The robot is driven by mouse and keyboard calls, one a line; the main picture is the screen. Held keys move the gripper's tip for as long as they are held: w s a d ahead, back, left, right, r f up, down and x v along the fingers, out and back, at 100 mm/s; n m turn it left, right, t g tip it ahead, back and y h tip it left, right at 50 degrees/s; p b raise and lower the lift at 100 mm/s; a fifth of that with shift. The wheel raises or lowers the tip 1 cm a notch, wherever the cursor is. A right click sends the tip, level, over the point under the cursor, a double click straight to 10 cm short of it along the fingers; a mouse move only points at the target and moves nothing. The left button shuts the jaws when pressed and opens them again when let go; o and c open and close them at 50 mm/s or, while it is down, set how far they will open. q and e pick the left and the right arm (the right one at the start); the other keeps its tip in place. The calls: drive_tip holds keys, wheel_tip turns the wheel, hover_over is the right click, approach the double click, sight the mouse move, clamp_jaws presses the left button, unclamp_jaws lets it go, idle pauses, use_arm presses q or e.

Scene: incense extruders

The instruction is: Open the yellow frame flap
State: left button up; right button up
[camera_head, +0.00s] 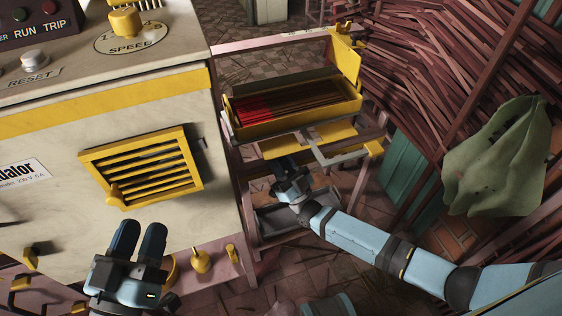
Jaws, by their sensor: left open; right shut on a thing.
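A yellow frame tray (300,118) holding red and dark sticks sits on the stand right of the machine. A raised yellow plate (344,58) stands at its right end. A yellow flap panel (325,136) shows below the tray, partly covered by a grey bracket (345,157). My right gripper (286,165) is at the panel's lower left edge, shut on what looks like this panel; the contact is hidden. My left gripper (138,236) is open and empty, in front of the machine below the yellow louvred vent (146,166).
The cream machine (60,140) with a yellow stripe and knobs fills the left. A grey bin (290,220) lies low under the stand. Stacked reddish sticks (430,60) and a green cloth (500,160) are on the right. Tiled floor shows at the bottom.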

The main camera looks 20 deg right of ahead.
drive_tip(key=r+m+g+h+p, duration=0.1)
drive_tip(key=p, duration=0.3)
drive_tip(key=s+r+m+g+h+p, duration=0.1)
drive_tip(key=p, duration=0.3)
drive_tip(key=shift+h, duration=0.4)
drive_tip(key=shift+f+p, duration=0.1)
drive_tip(key=shift+p, duration=0.25)
use_arm(q)
drive_tip(key=s+a+f+g+y, duration=0.2)
drive_tip(key=a+f+g+y, duration=0.2)
drive_tip(key=f, duration=0.7)
drive_tip(key=shift+a+f+g+y, duration=0.35)
drive_tip(key=shift+a+g, duration=0.4)
drive_tip(key=shift+g, duration=0.35)
drive_tip(key=shift+s, duration=0.1)
use_arm(e)
drive_tip(key=o, duration=0.9)
use_arm(q)
drive_tip(key=shift+r, duration=0.1)
use_arm(e)
drive_tip(key=v, duration=1.3)
drive_tip(key=shift+s+d+f, duration=0.1)
drive_tip(key=shift+s+d, duration=0.1)
drive_tip(key=shift+s, duration=0.15)
